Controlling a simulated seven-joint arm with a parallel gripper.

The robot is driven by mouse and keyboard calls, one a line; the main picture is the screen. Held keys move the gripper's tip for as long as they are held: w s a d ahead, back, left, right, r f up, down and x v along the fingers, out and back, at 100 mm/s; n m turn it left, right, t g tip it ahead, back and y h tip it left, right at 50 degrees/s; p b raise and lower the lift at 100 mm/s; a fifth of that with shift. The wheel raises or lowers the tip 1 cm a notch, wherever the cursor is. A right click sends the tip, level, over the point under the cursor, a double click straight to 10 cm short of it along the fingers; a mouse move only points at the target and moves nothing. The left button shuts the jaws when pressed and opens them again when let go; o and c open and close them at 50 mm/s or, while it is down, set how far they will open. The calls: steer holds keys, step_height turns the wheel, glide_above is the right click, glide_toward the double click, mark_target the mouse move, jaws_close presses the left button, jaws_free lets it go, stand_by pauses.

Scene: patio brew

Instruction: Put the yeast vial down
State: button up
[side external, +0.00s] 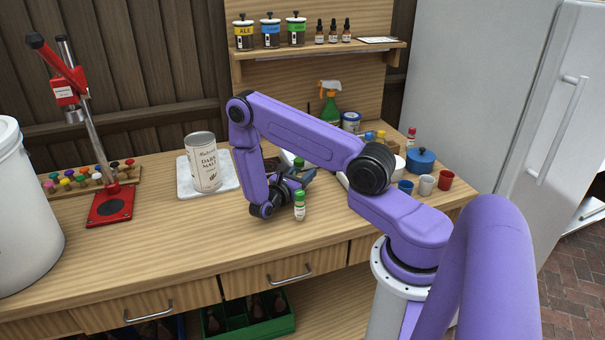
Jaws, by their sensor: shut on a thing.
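The yeast vial (299,207) is a small white vial with a green cap, upright near the front middle of the wooden counter. My gripper (295,186) is low over the counter, shut on the vial. The fingers are small and dark here, and the vial partly overlaps them. I cannot tell whether the vial's base touches the counter.
A malt can (203,163) stands on a white board (184,187) to the left. A red bottle capper (110,205) and a white bucket (25,220) are further left. Cups (426,184) and a blue pot (420,160) are at right. The counter front (200,235) is clear.

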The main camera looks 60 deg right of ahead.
steer(key=shift+f, duration=0.15)
steer(key=o, duration=1.1)
steer(key=shift+c, duration=0.2)
steer(key=shift+r, duration=0.2)
steer(key=a, duration=0.4)
steer(key=w+a, duration=0.1)
steer(key=a, duration=0.7)
steer(key=shift+w, duration=0.25)
